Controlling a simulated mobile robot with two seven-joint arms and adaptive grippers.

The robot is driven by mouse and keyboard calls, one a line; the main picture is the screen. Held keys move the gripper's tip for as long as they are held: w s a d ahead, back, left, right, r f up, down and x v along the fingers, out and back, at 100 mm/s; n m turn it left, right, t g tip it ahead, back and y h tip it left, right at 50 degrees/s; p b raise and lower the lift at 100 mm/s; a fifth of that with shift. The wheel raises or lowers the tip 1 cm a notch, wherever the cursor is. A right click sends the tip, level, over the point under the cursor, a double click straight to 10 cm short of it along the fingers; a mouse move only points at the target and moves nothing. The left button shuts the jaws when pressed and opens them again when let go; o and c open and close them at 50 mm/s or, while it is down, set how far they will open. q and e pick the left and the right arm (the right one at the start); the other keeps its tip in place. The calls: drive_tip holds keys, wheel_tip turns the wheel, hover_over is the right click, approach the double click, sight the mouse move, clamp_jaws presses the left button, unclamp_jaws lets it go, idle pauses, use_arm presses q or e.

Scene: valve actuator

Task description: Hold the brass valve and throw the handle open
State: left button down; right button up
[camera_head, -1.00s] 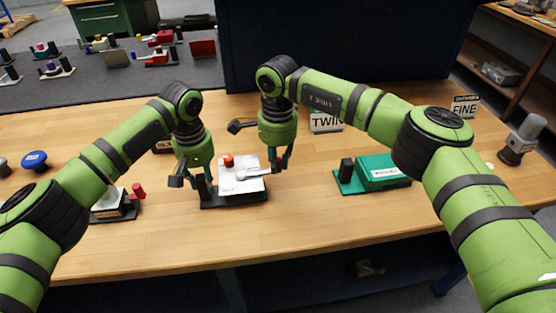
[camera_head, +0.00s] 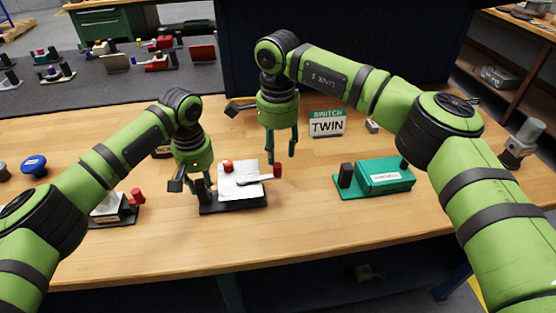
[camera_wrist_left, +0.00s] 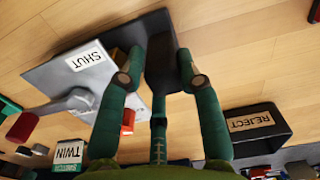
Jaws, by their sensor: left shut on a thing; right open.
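The valve unit (camera_head: 222,209) has a black base and a white plate (camera_head: 228,188). A red knob (camera_head: 228,166) stands at its back. A grey handle (camera_head: 258,182) with a red grip (camera_head: 277,170) points right. In the left wrist view the plate (camera_wrist_left: 60,75) reads SHUT, and a small brass-coloured part shows beside the left finger. My left gripper (camera_wrist_left: 161,77) is shut on a black upright part (camera_wrist_left: 160,62) at the unit's left end; the fingers partly hide it. My right gripper (camera_head: 281,159) is open and empty, just above and behind the red grip.
A green box unit (camera_head: 384,177) with a black post stands to the right. A TWIN sign (camera_head: 327,124) stands behind. Another unit with a red grip (camera_head: 137,196) sits left of my left gripper. A black REJECT tray (camera_wrist_left: 256,130) shows in the left wrist view. Front table space is clear.

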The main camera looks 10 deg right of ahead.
use_arm(q)
drive_tip(key=shift+s+f, duration=0.1)
drive_tip(key=shift+f, duration=0.05)
use_arm(e)
wheel_tip(320, 180, up, 6)
drive_tip(key=shift+r, duration=0.25)
use_arm(q)
drive_tip(key=c, duration=0.8)
unclamp_jaws()
